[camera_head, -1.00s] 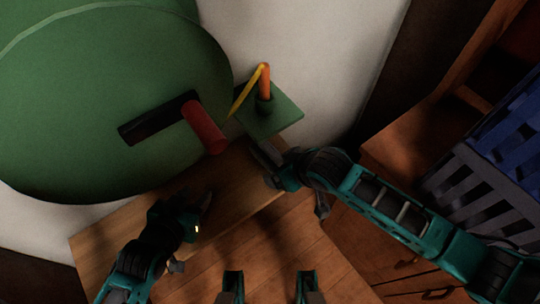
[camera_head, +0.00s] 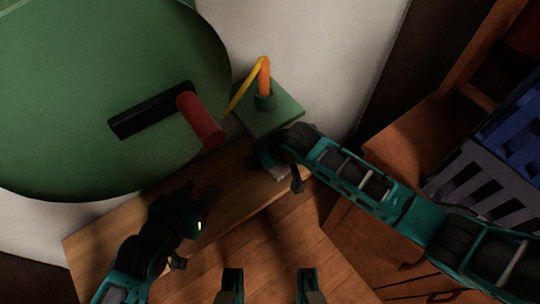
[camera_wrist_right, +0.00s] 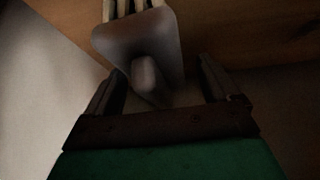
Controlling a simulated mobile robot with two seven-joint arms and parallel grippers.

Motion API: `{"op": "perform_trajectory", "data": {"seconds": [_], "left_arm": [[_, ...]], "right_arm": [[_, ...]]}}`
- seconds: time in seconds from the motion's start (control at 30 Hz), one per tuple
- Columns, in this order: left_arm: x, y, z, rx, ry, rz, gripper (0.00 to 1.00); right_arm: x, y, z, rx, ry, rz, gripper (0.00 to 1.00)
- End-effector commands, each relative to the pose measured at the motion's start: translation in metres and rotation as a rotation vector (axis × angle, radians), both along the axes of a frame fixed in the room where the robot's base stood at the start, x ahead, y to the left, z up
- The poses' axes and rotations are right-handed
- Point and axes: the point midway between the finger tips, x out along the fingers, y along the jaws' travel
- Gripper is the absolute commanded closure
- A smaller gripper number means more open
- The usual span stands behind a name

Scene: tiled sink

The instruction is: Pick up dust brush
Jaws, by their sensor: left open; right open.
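A grey brush-like object with pale bristles or prongs, likely the dust brush (camera_wrist_right: 138,40), shows in the right wrist view. Its short grey handle points back between the two dark fingers of my right gripper (camera_wrist_right: 162,82). The fingers are open, one on each side, and I see no clear contact. In the head view my right gripper (camera_head: 270,160) is over the wooden surface, with its fingertips mostly hidden. My left gripper (camera_head: 200,198) is open and empty over the same wooden surface, to the left.
A large round green surface (camera_head: 60,110) fills the upper left, with a black bar and red cylinder (camera_head: 203,120) on it. A green base (camera_head: 283,115) holds an orange and yellow upright piece. Slatted crates (camera_head: 485,180) stand at the right.

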Motion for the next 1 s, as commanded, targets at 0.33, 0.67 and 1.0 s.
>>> {"op": "perform_trajectory", "data": {"seconds": [0.33, 0.67, 1.0], "left_arm": [[0.0002, 0.0019, -0.0013, 0.003, -0.001, 0.003, 0.57], [-0.0003, 0.0044, -0.0045, 0.007, 0.005, 0.007, 0.57], [-0.0004, 0.0044, -0.0008, 0.007, 0.005, 0.007, 0.57]], "right_arm": [[-0.0004, -0.0005, -0.0002, -0.001, 0.001, 0.000, 0.43], [-0.0005, -0.0006, -0.0003, -0.001, 0.001, 0.000, 0.74], [-0.0002, 0.0001, 0.0035, 0.001, 0.001, 0.000, 0.74]]}}
